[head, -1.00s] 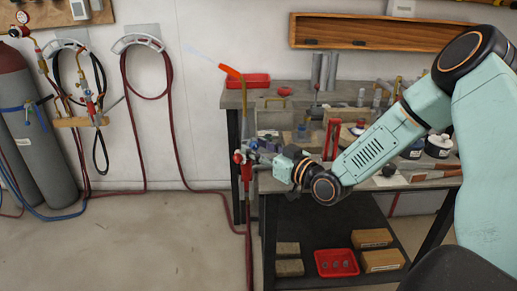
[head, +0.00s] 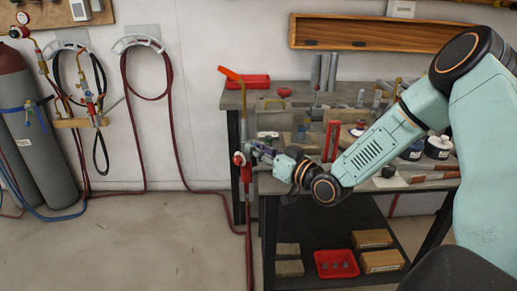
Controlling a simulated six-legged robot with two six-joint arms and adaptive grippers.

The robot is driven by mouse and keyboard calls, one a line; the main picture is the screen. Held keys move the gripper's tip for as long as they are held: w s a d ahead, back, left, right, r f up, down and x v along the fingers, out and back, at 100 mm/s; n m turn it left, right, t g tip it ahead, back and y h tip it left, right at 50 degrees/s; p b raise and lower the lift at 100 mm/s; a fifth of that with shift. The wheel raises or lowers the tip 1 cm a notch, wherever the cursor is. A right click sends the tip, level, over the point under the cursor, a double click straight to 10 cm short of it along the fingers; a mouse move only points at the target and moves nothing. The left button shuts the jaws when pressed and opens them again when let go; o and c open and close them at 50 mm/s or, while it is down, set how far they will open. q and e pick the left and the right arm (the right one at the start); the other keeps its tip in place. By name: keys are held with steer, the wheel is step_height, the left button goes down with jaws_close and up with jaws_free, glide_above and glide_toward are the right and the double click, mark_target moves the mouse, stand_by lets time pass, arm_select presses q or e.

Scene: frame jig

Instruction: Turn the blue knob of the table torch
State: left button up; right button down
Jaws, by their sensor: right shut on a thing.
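No flame shows at the tip. My left gripper is not in view.
Gas cylinders (head: 38,125) stand at the far left.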

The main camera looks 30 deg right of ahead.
steer(key=shift+m, duration=0.6)
steer(key=c, duration=1.1)
jaws_free()
steer(key=shift+r, duration=5.05)
steer(key=shift+s+f, duration=0.1)
